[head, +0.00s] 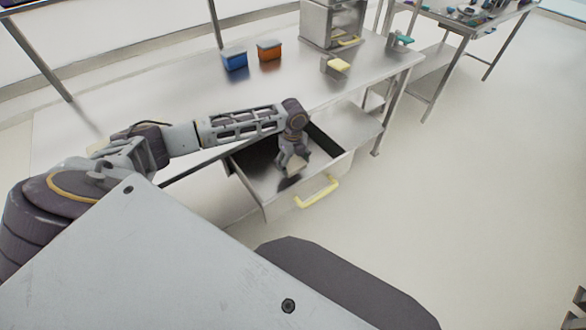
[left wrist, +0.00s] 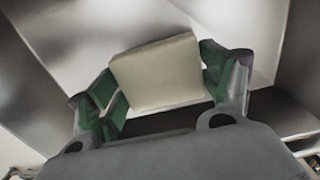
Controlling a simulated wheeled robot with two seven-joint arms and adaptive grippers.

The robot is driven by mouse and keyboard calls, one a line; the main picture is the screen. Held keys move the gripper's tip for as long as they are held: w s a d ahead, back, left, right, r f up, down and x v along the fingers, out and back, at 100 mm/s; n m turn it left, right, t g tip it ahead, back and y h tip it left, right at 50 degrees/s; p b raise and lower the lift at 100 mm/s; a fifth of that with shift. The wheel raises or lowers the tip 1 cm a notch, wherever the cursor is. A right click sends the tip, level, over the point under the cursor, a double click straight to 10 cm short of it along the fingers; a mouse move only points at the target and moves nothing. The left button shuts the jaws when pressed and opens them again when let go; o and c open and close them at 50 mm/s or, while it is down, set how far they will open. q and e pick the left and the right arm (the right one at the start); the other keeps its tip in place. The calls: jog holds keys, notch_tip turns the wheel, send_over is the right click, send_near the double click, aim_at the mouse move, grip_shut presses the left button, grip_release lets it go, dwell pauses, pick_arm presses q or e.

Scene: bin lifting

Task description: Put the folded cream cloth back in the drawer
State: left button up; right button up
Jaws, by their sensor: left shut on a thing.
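The open drawer (head: 317,174) is a grey metal box with a yellow handle (head: 317,192), pulled out from under the metal table. My left gripper (head: 291,166) reaches down inside the drawer. It is shut on the folded cream cloth (head: 295,169), whose edge shows below the fingers in the head view. In the left wrist view the cloth (left wrist: 157,73) is a thick cream block between the two green-padded fingers. Metal drawer walls (left wrist: 40,110) surround it. I cannot tell whether the cloth touches the drawer floor. My right gripper is not in view.
A blue container (head: 235,61) and an orange-brown container (head: 269,52) stand on the metal table (head: 170,95). A grey metal cabinet (head: 325,22) and a small item with a yellow top (head: 338,65) stand farther right. The floor right of the drawer is clear.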

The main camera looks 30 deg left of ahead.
aim_at(293, 168)
pick_arm(q)
notch_tip(293, 168, down, 3)
jog(key=shift+r, duration=0.2)
jog(key=shift+f, duration=0.5)
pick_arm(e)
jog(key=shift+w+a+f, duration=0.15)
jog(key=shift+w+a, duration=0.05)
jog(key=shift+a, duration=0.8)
pick_arm(q)
jog(key=shift+f, duration=0.1)
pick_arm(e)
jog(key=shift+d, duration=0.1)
pick_arm(q)
jog(key=o, duration=1)
jog(key=shift+c, duration=0.2)
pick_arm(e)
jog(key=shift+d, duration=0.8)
